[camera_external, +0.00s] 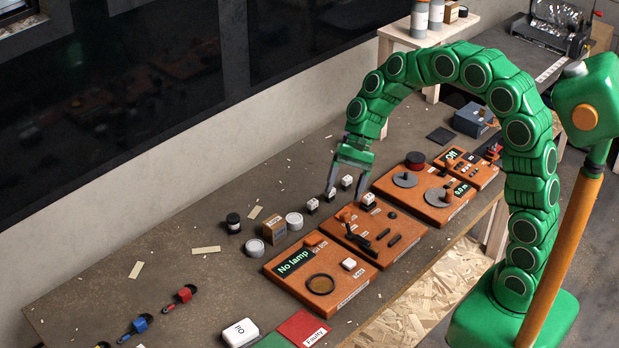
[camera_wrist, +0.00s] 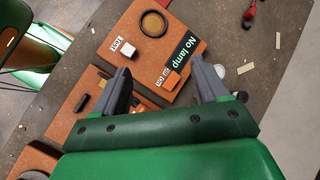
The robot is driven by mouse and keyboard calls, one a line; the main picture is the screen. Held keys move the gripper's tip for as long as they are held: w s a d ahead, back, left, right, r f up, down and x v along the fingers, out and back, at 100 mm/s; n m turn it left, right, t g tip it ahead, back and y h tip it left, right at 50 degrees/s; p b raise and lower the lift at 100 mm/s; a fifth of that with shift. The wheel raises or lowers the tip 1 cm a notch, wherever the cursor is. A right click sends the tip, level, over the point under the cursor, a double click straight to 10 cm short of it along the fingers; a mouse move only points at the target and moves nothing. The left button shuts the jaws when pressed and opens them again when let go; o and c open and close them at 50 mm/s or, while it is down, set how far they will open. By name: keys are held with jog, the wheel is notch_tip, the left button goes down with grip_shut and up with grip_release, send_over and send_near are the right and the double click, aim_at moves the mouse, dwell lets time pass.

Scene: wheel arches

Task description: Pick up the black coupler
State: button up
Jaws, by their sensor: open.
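I cannot tell for sure which part is the black coupler. Small black bar-shaped parts (camera_external: 393,240) lie on the middle orange board (camera_external: 415,229); a longer black part with a lever shape (camera_external: 357,238) lies to their left. In the wrist view, a black bar (camera_wrist: 83,103) shows on an orange board left of my gripper. My gripper (camera_external: 345,191) points down above the bench behind the middle board, by small white-topped blocks. Its two fingers are wide apart with nothing visible between them; in the wrist view, my gripper (camera_wrist: 160,68) spans the "No lamp" board's edge.
The "No lamp" board (camera_external: 337,297) is at the front, with more orange boards (camera_external: 430,207) behind right. White-topped blocks (camera_external: 313,205), a cardboard box (camera_external: 274,229) and a black-lidded jar (camera_external: 233,222) stand close by.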

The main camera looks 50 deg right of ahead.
aim_at(238, 217)
jog(key=w+a+f+m+y, duration=0.1)
jog(key=w+a+f+m, duration=0.1)
jog(key=w, duration=0.4)
jog(key=w+a+f+m+t+y, duration=0.1)
jog(key=w+a+f+m, duration=0.1)
jog(key=w, duration=0.3)
jog(key=w+a+f+m+y, duration=0.1)
jog(key=w+a+f, duration=0.1)
jog(key=w+f, duration=0.2)
jog(key=shift+w+f+m+y, duration=0.2)
jog(key=shift+w+m+y, duration=0.2)
jog(key=shift+w, duration=0.9)
jog(key=w+f+m, duration=0.1)
jog(key=w+f, duration=0.2)
jog(key=w+a+f+m+t+y, duration=0.1)
jog(key=w+f+m, duration=0.1)
jog(key=w+f, duration=0.1)
jog(key=w+f+m+t+y, duration=0.1)
jog(key=w+f+m, duration=0.1)
jog(key=w+f, duration=0.2)
jog(key=shift+w+a, duration=0.25)
jog(key=shift+w, duration=0.4)
jog(key=shift+w+a+f+t, duration=0.15)
jog(key=shift+a+f+t, duration=0.1)
jog(key=shift+t, duration=0.05)
jog(key=shift+x, duration=3.65)
jog(key=shift+w+d+f, duration=0.1)
jog(key=c, duration=1)
jog(key=shift+c, duration=0.2)
